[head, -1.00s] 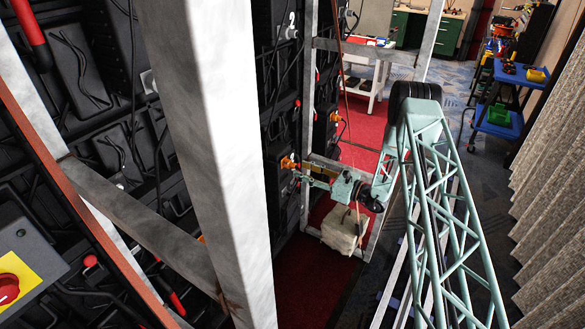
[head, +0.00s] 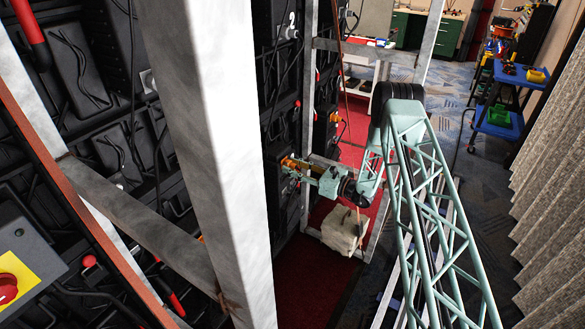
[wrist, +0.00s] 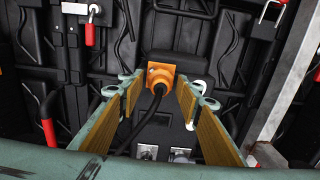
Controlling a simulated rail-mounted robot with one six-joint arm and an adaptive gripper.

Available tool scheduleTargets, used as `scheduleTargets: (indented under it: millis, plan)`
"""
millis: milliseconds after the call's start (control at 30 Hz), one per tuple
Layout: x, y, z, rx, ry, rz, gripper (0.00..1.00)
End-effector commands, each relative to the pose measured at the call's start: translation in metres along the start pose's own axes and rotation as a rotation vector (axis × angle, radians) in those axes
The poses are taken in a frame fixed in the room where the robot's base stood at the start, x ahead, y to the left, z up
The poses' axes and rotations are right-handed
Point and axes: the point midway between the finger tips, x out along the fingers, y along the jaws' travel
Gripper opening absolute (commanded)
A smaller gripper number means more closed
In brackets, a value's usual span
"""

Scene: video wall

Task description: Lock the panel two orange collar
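The orange collar (wrist: 160,74) sits on a black panel (wrist: 175,135), with a black cable coming out of its middle. It is upper centre in the wrist view. In the head view an orange fitting (head: 289,162) shows at my fingertips, partly covered by them. My gripper (wrist: 159,86) is open, with one yellow-padded finger on each side of the collar and cable. A gap shows between each pad and the collar, and I see no contact. Whether the tips reach past the collar's front is hard to tell.
A metal frame post (wrist: 285,90) stands right of the gripper in the wrist view. Another orange fitting (head: 337,117) is further back.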

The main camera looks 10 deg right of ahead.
Motion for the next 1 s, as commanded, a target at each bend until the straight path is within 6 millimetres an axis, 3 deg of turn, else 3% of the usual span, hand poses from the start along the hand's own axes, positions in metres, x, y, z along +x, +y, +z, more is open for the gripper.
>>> scheduleTargets:
  millis: [200,667,1000]
  plan:
    - [-0.0001,0.0001,0.0000,0.000,0.000,0.000,0.12]
    - [0.0000,0.0003,-0.0002,0.052,0.000,0.000,0.12]
    - [0.0001,0.0010,-0.0001,0.234,0.000,0.000,0.12]
